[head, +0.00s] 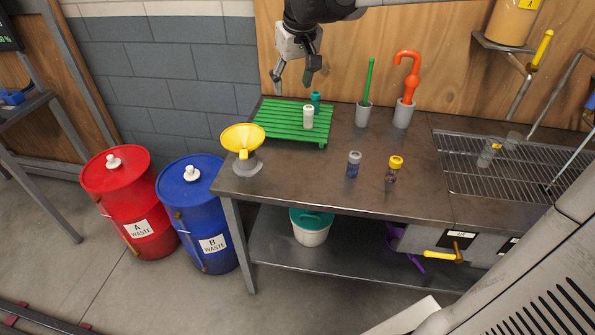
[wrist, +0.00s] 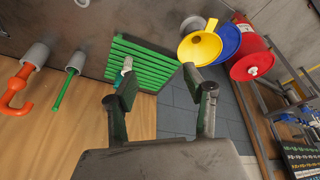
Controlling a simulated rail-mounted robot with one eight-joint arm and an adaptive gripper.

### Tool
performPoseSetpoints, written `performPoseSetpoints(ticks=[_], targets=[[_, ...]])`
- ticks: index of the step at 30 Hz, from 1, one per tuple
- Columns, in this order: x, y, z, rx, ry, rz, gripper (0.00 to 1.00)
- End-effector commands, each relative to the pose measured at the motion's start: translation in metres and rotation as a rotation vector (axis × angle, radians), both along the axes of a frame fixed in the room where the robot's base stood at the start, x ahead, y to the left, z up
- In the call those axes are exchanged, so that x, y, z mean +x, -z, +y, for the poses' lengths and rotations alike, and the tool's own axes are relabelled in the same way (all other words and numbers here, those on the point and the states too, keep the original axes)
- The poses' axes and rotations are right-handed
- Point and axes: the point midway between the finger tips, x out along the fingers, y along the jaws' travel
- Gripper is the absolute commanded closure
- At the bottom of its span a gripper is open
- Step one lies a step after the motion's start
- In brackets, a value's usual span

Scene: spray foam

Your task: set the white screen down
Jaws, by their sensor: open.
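A small white cylinder (head: 308,118), seemingly the white screen, stands upright on the green slatted rack (head: 268,119), near its right side. A teal cylinder (head: 316,99) stands just behind it. My gripper (head: 293,79) is open and empty, above and behind the rack, apart from both cylinders. In the wrist view, the white cylinder (wrist: 127,62) shows beside my left finger, which hides part of that spot. The open fingers (wrist: 158,82) have nothing between them.
A yellow funnel (head: 242,138) stands left of the rack. A green-handled tool (head: 368,82) and an orange-handled one (head: 408,77) stand in grey holders behind. Two small bottles (head: 354,164) (head: 394,168) stand in front. A wire grate (head: 470,165) lies right.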

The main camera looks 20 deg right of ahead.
Motion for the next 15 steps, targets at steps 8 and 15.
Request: performPoseSetpoints(ticks=[8,15], targets=[[-0.085,0.008,0.033,0.009,0.002,-0.093,0.53],[-0.152,0.033,0.054,0.024,0.006,-0.175,0.53]])
